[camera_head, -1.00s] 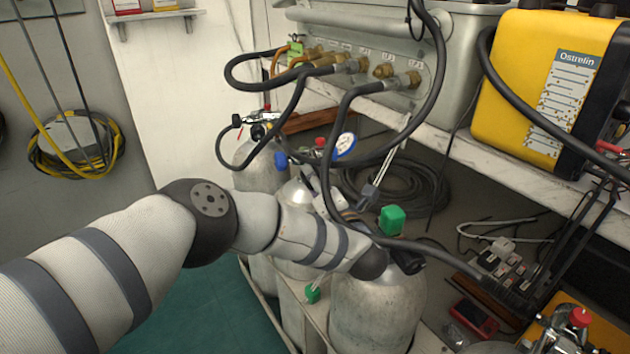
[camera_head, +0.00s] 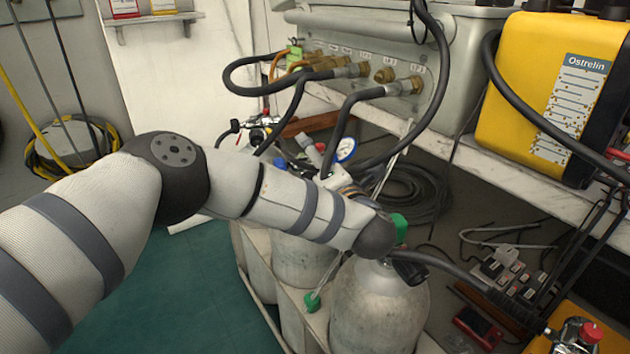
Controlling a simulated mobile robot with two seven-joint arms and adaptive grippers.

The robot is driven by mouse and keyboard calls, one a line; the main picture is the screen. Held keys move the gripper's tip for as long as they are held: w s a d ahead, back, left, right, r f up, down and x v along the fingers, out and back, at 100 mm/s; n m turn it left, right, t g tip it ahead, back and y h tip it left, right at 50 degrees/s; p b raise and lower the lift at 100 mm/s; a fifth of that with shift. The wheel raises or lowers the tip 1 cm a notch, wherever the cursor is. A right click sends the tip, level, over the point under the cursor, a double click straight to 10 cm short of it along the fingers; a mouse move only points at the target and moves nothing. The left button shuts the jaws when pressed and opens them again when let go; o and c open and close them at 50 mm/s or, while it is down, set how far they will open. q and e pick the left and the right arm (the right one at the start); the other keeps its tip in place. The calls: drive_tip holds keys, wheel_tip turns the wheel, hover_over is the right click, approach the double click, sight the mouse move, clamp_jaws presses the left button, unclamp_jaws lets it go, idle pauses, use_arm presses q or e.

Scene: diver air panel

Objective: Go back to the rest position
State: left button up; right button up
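My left arm comes in from the left and reaches across the gas cylinders. Its far dark joint is just above the front grey cylinder (camera_head: 375,310). I cannot make out the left gripper's fingers; they are hidden behind the arm or among the hoses and fittings. No held thing can be seen. My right arm and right gripper are out of view.
A grey panel (camera_head: 480,60) with brass fittings and black hoses stands at the back. A yellow Ostrelin box (camera_head: 525,75) sits on the right of the shelf. A gauge (camera_head: 346,148) and coiled hose (camera_head: 425,190) lie beyond my arm. Green floor (camera_head: 200,300) is clear at lower left.

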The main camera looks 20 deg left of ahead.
use_arm(q)
drive_tip(key=shift+n+y, duration=0.3)
drive_tip(key=shift+y, duration=0.1)
drive_tip(key=r, duration=0.2)
drive_tip(key=s+r, duration=0.1)
drive_tip(key=r, duration=0.2)
drive_tip(key=shift+s+r, duration=0.1)
drive_tip(key=shift+r, duration=0.25)
drive_tip(key=c, duration=0.6)
drive_tip(key=shift+w+a+f, duration=0.15)
drive_tip(key=shift+w+f, duration=0.1)
drive_tip(key=shift+f, duration=0.15)
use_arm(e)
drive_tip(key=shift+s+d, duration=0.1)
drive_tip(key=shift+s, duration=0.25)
